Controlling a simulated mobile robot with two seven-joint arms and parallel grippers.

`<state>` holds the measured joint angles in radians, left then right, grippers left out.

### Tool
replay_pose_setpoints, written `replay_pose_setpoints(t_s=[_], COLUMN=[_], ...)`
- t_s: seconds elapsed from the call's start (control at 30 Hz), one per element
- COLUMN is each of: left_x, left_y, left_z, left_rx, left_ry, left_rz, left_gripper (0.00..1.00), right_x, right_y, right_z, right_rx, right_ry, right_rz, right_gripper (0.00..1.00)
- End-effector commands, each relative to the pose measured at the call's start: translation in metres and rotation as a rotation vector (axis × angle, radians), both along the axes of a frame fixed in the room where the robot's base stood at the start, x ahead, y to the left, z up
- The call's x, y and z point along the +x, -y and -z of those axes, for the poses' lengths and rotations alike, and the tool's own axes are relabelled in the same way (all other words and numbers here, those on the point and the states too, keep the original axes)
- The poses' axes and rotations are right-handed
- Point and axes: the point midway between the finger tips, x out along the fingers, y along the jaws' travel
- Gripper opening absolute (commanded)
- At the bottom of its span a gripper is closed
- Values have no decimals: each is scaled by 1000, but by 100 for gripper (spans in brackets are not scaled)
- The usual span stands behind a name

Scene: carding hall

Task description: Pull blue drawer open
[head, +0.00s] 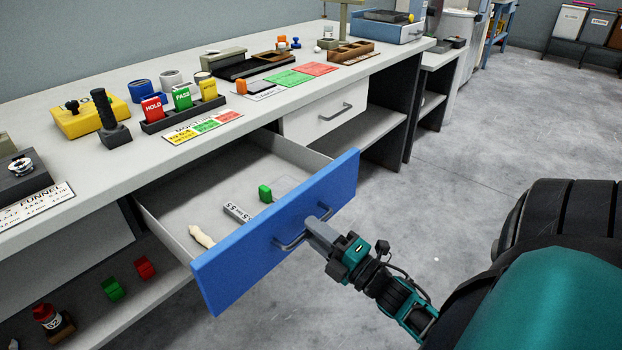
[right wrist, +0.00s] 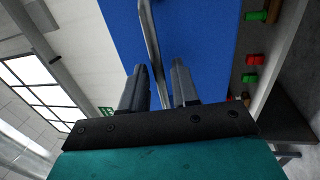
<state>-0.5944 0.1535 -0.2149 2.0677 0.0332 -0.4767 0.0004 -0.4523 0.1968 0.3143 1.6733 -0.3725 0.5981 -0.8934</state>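The blue drawer (head: 283,238) stands pulled well out of the bench in the head view, and its inside shows. Its grey bar handle (head: 291,243) is on the blue front. My right gripper (head: 321,232) is at the right end of this handle. In the right wrist view the handle (right wrist: 152,40) runs between the two fingers of my right gripper (right wrist: 160,75), with blue showing beside the bar. The fingers stand apart around the bar; contact with it is not clear. My left gripper is not in view.
The bench top (head: 120,170) holds many items. The floor (head: 470,130) to the right is clear.

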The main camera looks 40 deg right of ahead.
Motion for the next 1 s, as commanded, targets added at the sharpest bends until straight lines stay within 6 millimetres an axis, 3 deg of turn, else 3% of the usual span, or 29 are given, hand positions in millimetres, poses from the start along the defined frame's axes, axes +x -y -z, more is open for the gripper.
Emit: replay_pose_setpoints(t_s=[0.3, 0.5, 0.7, 1.0], left_x=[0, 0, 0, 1], left_y=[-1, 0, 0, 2], left_z=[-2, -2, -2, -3], left_rx=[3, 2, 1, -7], left_ry=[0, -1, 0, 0], left_rz=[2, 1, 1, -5], left_gripper=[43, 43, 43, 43], right_x=[-70, -101, -112, -112], right_y=[5, 7, 9, 9], right_z=[15, 21, 23, 22], right_rx=[2, 0, 0, 0], right_ry=[-5, -4, -2, -1], right_rz=[2, 1, 0, 0], right_gripper=[30, 30, 30, 30])
